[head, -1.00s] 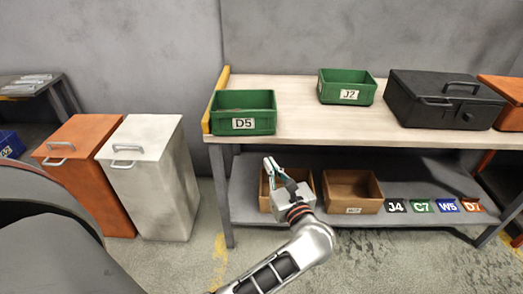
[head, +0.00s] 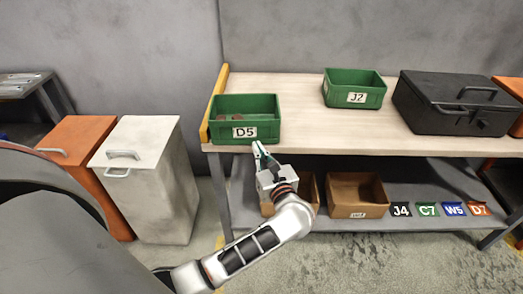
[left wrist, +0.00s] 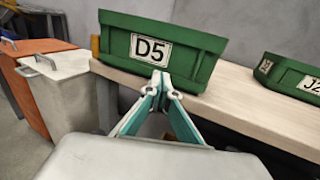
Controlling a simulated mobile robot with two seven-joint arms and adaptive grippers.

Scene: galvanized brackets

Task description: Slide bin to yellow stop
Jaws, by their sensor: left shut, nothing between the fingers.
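The green bin labelled D5 (head: 245,120) stands upright on the bench top near its left end, with a few brownish pieces inside. It also shows in the left wrist view (left wrist: 190,50). The yellow stop (head: 214,105) runs along the bench's left edge, close beside the bin; I cannot tell whether they touch. My left gripper (head: 258,148) is shut and empty, its tips just below and in front of the bin's label side. In the left wrist view the closed fingertips (left wrist: 158,80) overlap the bin's lower front; contact is unclear. My right gripper is not in view.
A second green bin, J2 (head: 355,89), and a black case (head: 455,105) stand farther right on the bench. Bare bench top (head: 315,125) lies between. White (head: 145,180) and orange (head: 80,145) lidded bins stand left.

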